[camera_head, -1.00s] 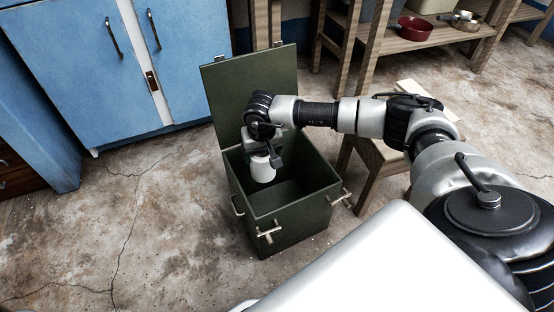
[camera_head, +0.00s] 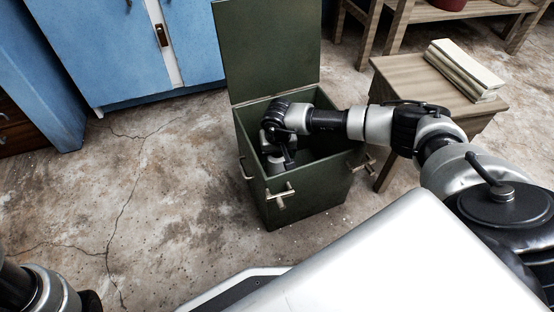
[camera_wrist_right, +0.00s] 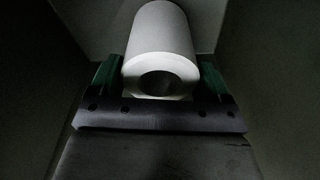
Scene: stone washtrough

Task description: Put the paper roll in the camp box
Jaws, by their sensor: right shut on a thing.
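The camp box (camera_head: 312,205) is a dark green chest on the floor with its lid (camera_head: 268,55) standing open at the back. My right gripper (camera_head: 278,160) reaches down inside the box. The white paper roll (camera_wrist_right: 162,40) sits between its fingers in the right wrist view, and the jaws are shut on it. In the head view only a little of the paper roll (camera_head: 277,168) shows below the gripper. Dark box walls surround the roll in the wrist view; whether it touches the floor of the box I cannot tell. My left gripper is out of view; part of the left arm shows at lower left.
A wooden stool (camera_head: 425,82) with a stack of pale boards or books (camera_head: 465,70) stands right of the box. Blue cabinets (camera_head: 120,45) are behind at left. The cracked floor (camera_head: 150,200) left of the box is clear.

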